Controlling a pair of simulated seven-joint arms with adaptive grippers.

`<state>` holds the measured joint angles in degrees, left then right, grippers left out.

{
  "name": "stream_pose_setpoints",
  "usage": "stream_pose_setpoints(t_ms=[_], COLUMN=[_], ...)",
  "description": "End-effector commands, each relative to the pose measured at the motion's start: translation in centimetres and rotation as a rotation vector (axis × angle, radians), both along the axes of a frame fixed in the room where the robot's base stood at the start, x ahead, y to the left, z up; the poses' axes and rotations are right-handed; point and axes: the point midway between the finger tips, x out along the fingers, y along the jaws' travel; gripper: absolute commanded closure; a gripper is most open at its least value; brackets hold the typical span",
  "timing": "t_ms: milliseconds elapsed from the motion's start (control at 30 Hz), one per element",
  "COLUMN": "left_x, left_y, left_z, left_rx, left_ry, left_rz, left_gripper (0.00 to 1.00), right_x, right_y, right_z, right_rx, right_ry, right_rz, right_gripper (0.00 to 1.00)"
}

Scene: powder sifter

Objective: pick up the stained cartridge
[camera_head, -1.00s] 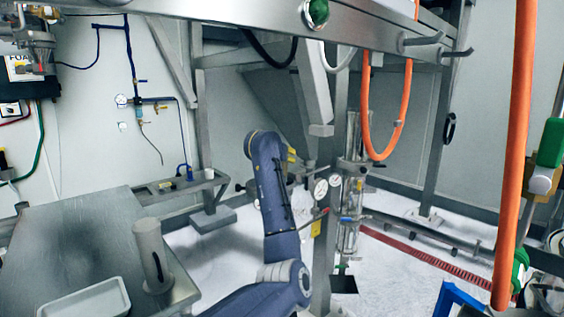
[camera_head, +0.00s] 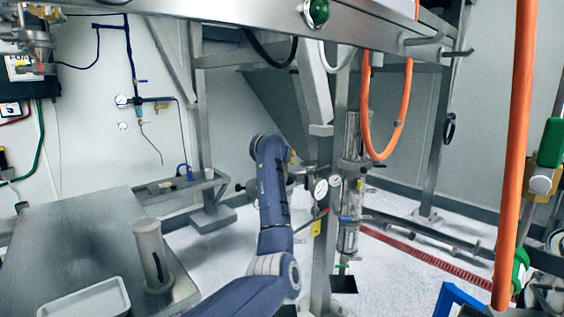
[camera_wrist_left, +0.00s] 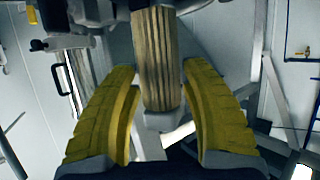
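A brown-streaked cylinder, which looks like the stained cartridge (camera_wrist_left: 157,60), hangs between the fingers of my left gripper (camera_wrist_left: 158,78) in the left wrist view. A pale end piece (camera_wrist_left: 163,121) shows at its lower end. The yellow fingers are spread on either side of it, with narrow gaps showing, so the gripper looks open around it. In the head view my blue arm rises through the middle and hides most of the gripper. Clear upright cylinders (camera_head: 348,236) stand on the frame right of my arm. My right gripper is not in view.
Round gauges (camera_head: 321,188) sit close beside my arm on a steel post. An orange hose (camera_head: 366,115) loops down at the right. A steel table (camera_head: 75,235) at the left holds a slotted grey cylinder (camera_head: 151,252) and a white tray (camera_head: 85,306).

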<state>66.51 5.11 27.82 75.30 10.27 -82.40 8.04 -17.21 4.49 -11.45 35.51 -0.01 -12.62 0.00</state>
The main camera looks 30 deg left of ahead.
Motion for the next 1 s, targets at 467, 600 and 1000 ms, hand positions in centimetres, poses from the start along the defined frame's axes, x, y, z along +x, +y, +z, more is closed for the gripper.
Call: stream_pose_setpoints(t_ms=[467,600,1000], left_x=[0.0,0.0,0.0], left_y=[0.0,0.0,0.0], left_z=[0.0,0.0,3.2], left_rx=[0.0,0.0,0.001], left_ry=[0.0,0.0,-0.003], left_rz=[0.0,0.0,-0.001], left_gripper=[1.0,1.0,1.0], right_x=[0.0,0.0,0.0], right_y=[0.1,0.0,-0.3], right_z=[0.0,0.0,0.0], right_rx=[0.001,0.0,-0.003], right_ry=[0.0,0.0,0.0], right_rz=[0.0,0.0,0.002], right_gripper=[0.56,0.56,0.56])
